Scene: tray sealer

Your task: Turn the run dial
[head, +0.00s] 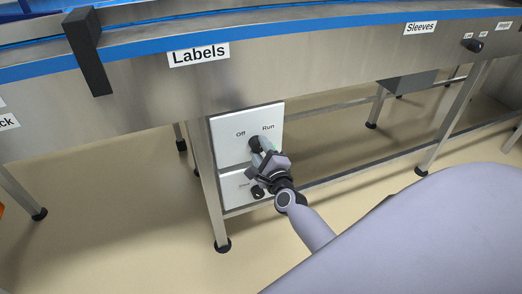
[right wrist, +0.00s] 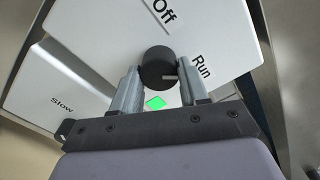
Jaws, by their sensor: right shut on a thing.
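The run dial is a round black knob (right wrist: 158,68) on a white panel (right wrist: 100,55) with "Off" and "Run" printed beside it. In the head view the dial (head: 254,142) sits below these two words. My right gripper (right wrist: 159,76) is shut on the dial, with one finger on each side of it. A short white mark on the dial points to the right in the right wrist view, roughly toward "Run". In the head view my right gripper (head: 260,148) reaches the dial from below right and partly covers the panel. My left gripper is not in view.
A lower white panel (head: 236,189) carries a second black knob (head: 257,192); "Slow" shows beside it in the right wrist view. A green patch (right wrist: 155,102) shows just below the run dial. Metal legs (head: 207,185) and the steel conveyor side (head: 300,65) frame the panels.

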